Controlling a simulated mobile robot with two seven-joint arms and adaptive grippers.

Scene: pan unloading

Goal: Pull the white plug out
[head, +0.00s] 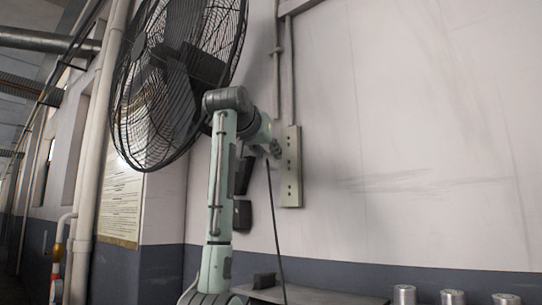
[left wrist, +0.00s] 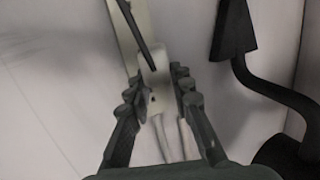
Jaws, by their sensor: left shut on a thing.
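The white plug (left wrist: 153,64) shows in the left wrist view between the two dark fingers of my left gripper (left wrist: 157,88), which is shut on it. A black cable (left wrist: 137,28) runs from the plug. In the head view, my left gripper (head: 275,148) is at the left edge of the pale socket strip (head: 291,180) on the wall. The strip also shows behind the plug in the left wrist view (left wrist: 122,38). The plug is hidden by the gripper in the head view. I cannot tell whether its pins are in the strip. My right gripper is not in view.
A large black caged fan (head: 165,95) stands left of the strip, close behind my left arm. The black cable (head: 274,215) hangs down to a dark surface (head: 310,295). Several metal cans (head: 452,297) stand at the lower right. The wall right of the strip is clear.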

